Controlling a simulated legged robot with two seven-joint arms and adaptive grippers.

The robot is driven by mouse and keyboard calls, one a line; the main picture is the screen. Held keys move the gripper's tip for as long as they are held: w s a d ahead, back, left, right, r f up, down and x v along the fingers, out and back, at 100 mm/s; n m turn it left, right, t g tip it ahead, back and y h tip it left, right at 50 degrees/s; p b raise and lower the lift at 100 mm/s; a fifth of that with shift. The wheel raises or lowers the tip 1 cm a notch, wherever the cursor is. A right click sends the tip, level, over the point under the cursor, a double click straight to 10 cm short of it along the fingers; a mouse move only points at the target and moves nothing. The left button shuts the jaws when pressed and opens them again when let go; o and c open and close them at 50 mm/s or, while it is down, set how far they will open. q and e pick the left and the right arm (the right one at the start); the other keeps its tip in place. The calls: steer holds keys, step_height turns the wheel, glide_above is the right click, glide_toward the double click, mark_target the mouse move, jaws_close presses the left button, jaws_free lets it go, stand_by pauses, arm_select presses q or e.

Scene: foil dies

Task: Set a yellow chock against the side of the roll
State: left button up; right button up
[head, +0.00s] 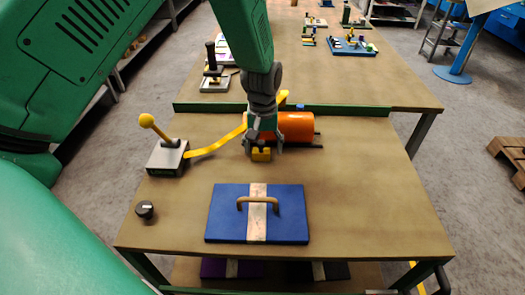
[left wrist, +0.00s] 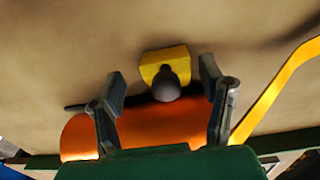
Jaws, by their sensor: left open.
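The orange roll (head: 296,126) lies on its side near the back of the near table; it also shows in the left wrist view (left wrist: 160,124). A yellow chock (head: 261,155) with a dark round knob sits at the roll's near side, towards its left end. In the left wrist view the chock (left wrist: 160,57) lies just beyond the roll, and I cannot tell whether they touch. My left gripper (head: 263,148) points down over the chock. Its fingers (left wrist: 164,78) are open, one on each side of the knob, apart from it. My right gripper is not in view.
A yellow strip (head: 215,144) runs from the roll area to a grey block with a yellow ball lever (head: 166,158). A blue plate with a handle (head: 224,224) lies in front, a black knob (head: 145,209) at left. A green rail (head: 360,110) edges the back. The table's right side is clear.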

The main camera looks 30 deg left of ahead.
mark_target(260, 141)
arm_select(q)
steer(key=r, duration=0.3)
steer(key=a+r, duration=0.1)
steer(key=r, duration=0.5)
steer(key=shift+s+a+r, duration=0.1)
steer(key=shift+a, duration=0.1)
steer(key=shift+d+r, duration=0.15)
steer(key=shift+r, duration=0.15)
steer(key=shift+d, duration=0.35)
steer(key=shift+a+r, duration=0.1)
steer(key=shift+a, duration=0.1)
